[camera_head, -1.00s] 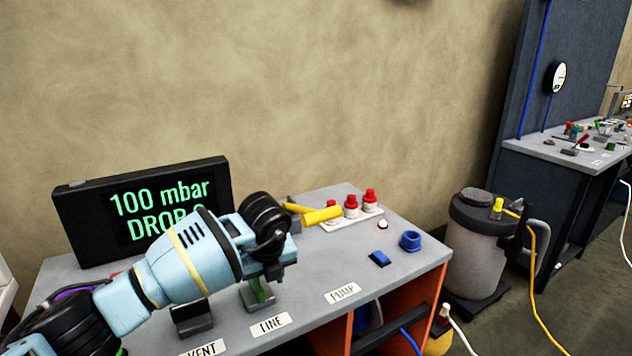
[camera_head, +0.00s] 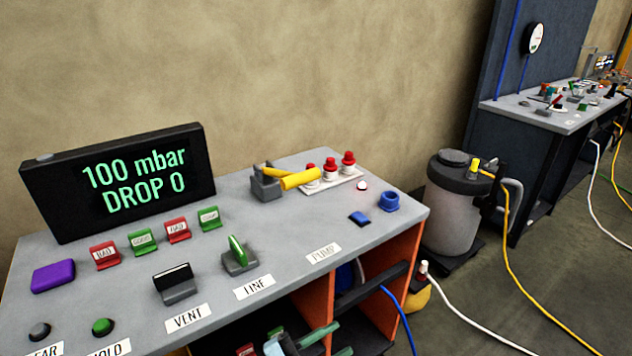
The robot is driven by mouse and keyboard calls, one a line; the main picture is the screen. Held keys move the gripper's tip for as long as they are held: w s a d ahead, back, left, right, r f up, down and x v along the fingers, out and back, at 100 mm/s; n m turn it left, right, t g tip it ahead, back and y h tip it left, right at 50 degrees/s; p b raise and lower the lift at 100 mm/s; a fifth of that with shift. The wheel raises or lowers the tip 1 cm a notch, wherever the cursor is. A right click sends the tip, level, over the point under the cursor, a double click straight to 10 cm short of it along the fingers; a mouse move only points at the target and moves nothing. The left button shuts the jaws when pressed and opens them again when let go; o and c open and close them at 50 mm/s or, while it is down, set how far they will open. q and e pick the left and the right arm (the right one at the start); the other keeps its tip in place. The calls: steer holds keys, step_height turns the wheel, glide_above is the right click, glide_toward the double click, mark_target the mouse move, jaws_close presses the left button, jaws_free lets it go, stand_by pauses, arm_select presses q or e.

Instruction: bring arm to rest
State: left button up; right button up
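My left gripper (camera_head: 334,338) shows only in part at the bottom edge, low in front of the grey bench (camera_head: 235,205). Two pale teal fingers stand apart with nothing seen between them, so it looks open. The rest of the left arm is below the picture. My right gripper is not in view. The display (camera_head: 125,180) on the bench reads "100 mbar DROP 0".
A grey canister (camera_head: 452,215) and hoses are at the right.

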arm_select(q)
steer(key=s+a+f+n+t+y, duration=0.3)
steer(key=a+f+n+y, duration=0.3)
steer(key=a+f+n, duration=0.1)
steer(key=s+a+f+n+t+y, duration=0.3)
steer(key=s+a+f+n+y, duration=0.1)
steer(key=a+f+n+y, duration=0.3)
steer(key=s+a+f+n+g+y, duration=0.1)
steer(key=s+a+f+n+g, duration=0.1)
steer(key=s, duration=0.6)
steer(key=s+a+f+n+g+y, duration=0.2)
steer(key=s+a+f+g, duration=0.2)
steer(key=s+a+f, duration=0.2)
steer(key=shift+s+a+f+n, duration=0.3)
steer(key=shift+s+a+f, duration=0.1)
steer(key=shift+s+f, duration=0.35)
